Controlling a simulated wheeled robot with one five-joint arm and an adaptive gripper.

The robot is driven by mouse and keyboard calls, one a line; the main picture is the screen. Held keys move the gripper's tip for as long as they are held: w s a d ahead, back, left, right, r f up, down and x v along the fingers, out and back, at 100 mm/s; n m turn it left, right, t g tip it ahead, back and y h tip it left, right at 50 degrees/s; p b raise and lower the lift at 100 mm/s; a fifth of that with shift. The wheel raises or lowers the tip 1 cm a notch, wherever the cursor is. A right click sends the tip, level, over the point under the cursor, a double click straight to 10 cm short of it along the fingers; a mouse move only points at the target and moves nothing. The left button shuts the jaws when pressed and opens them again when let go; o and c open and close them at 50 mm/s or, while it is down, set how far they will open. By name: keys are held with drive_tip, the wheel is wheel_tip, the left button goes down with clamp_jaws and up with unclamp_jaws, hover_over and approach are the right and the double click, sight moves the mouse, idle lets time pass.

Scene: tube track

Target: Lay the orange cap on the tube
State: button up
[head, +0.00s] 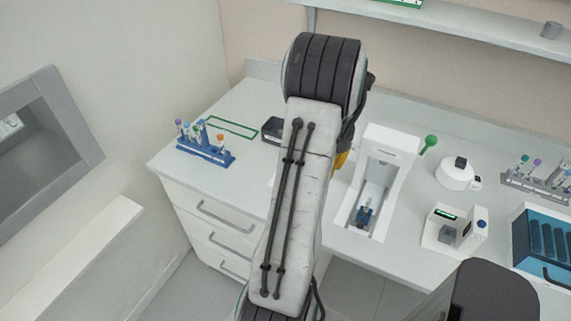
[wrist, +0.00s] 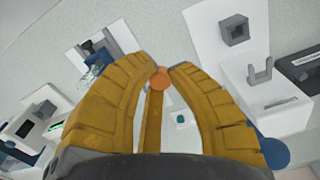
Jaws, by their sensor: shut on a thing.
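My gripper (wrist: 163,68) is shut on the orange cap (wrist: 161,79), a small round disc pinched between its yellow fingertips in the wrist view. In the head view my arm hides the cap and nearly all of the gripper; only a bit of yellow (head: 341,159) shows beside the arm. I cannot make out for sure which tube is the task's. A blue rack (head: 206,152) at the left of the bench holds several tubes with coloured caps, one of them an orange-capped tube (head: 220,138).
A white upright device (head: 386,147) with a blue holder (head: 365,215) stands right of my arm. Farther right are a round white device (head: 456,173), a small boxy device (head: 454,230), a grey tube rack (head: 540,186) and a blue box (head: 541,247). A dark block (head: 272,130) sits left of the arm.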

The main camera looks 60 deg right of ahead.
sight(370, 198)
drive_tip(key=s+r+m, duration=0.1)
drive_tip(key=s, duration=0.3)
drive_tip(key=s+r+m, duration=0.1)
drive_tip(key=s+m, duration=0.1)
drive_tip(key=s, duration=0.2)
drive_tip(key=s+r+m+p, duration=0.1)
drive_tip(key=s, duration=0.3)
drive_tip(key=shift+s+f+m, duration=0.1)
drive_tip(key=shift+s+m, duration=0.1)
drive_tip(key=shift+m, duration=0.1)
drive_tip(key=shift+f+b, duration=2.2)
drive_tip(key=shift+f, duration=0.4)
drive_tip(key=shift+w+f+b, duration=0.1)
drive_tip(key=shift+f+b, duration=0.25)
drive_tip(key=shift+b, duration=0.05)
drive_tip(key=o, duration=0.7)
drive_tip(key=shift+o, duration=0.2)
wheel_tip(370, 198, up, 12)
idle(0.7)
